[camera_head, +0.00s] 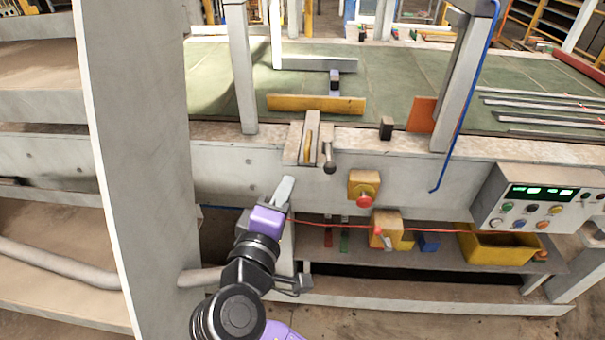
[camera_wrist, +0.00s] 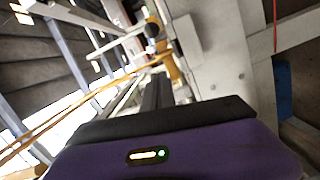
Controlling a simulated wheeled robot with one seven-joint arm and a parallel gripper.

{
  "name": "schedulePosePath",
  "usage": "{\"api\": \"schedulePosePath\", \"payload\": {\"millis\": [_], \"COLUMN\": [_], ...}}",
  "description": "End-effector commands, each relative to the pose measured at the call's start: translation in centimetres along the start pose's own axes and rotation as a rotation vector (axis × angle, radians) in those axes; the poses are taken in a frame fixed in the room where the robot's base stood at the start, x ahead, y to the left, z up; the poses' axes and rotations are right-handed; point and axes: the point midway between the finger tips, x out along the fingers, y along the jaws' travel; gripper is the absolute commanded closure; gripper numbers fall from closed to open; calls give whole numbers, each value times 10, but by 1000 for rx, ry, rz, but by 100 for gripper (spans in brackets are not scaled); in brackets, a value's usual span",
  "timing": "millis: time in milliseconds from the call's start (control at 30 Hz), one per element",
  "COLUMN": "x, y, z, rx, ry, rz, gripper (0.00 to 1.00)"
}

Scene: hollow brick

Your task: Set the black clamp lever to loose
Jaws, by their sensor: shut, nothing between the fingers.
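The clamp lever (camera_head: 327,153) is a short dark arm with a black ball knob, on the bench's front edge just right of a grey clamp block (camera_head: 295,140). Its knob points down and toward me. A black ball knob (camera_wrist: 152,30) also shows in the wrist view, above and beyond the fingertips. My gripper (camera_head: 288,181) is below and left of the lever, in front of the bench's front panel, apart from the knob. Its fingers (camera_wrist: 158,88) are closed together and hold nothing.
A yellow box with a red button (camera_head: 364,199) is on the panel right of the lever. A control box (camera_head: 540,205) stands at the right. A wide grey post (camera_head: 135,150) stands left of my arm. A blue cable (camera_head: 467,100) hangs at the right. A yellow bin (camera_head: 497,250) sits on the lower shelf.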

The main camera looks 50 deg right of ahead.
Motion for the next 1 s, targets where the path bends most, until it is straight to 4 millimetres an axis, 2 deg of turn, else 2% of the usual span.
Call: {"api": "schedulePosePath", "payload": {"millis": [500, 733, 1000], "x": [94, 101, 103], "y": [3, 2, 0], "z": [1, 30, 39], "rx": [0, -2, 1], "ry": [-5, -2, 0], "rz": [0, 0, 0], "gripper": [100, 100, 100]}}
